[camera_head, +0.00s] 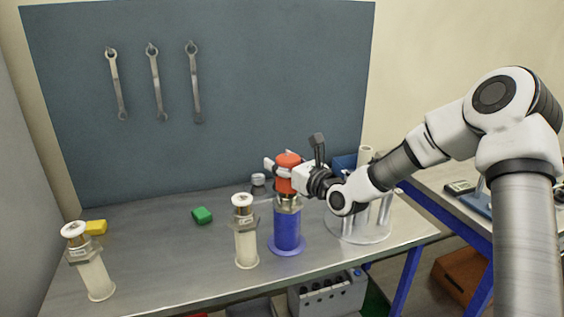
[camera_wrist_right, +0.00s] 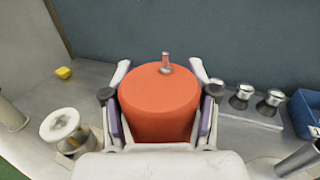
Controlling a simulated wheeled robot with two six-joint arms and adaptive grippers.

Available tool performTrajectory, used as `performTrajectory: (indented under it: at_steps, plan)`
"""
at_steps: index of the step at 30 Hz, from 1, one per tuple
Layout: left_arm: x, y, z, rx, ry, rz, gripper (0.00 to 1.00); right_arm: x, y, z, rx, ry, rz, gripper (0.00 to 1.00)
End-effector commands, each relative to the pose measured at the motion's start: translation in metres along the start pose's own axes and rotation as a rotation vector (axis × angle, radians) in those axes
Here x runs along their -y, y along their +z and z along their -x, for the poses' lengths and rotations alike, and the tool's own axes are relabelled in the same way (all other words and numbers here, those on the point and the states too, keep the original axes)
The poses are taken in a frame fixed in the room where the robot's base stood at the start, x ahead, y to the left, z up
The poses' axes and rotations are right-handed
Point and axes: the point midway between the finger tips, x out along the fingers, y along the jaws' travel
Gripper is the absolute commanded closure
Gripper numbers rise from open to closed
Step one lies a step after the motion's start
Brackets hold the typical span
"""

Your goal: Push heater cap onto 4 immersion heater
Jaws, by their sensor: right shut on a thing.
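My right gripper (camera_head: 290,174) is shut on an orange-red heater cap (camera_head: 287,160). In the right wrist view the cap (camera_wrist_right: 158,108) fills the space between the two fingers, with a small metal stub on its top. The cap is right over an immersion heater with a metal collar and a blue lower body (camera_head: 287,229), standing upright on the bench. I cannot tell whether the cap touches it. Two cream heaters with white round tops stand to the left, one close by (camera_head: 246,248) and one at the bench's left end (camera_head: 97,278). My left gripper is out of view.
A green block (camera_head: 202,215) and a yellow block (camera_head: 96,227) lie on the metal bench (camera_head: 160,270). A round clear stand (camera_head: 359,235) with posts is just right of the blue heater. Wrenches hang on the back panel. A blue bin (camera_wrist_right: 306,110) sits at the back right.

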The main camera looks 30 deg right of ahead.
Motion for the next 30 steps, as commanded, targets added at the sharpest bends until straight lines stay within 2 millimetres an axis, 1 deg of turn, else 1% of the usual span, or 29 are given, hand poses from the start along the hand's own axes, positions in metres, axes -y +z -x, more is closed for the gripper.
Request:
performTrajectory:
  at_steps: [30]
  plan:
    - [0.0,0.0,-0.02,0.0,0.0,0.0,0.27,0.0,-0.024,0.0,0.0,0.0,0.0,0.74]
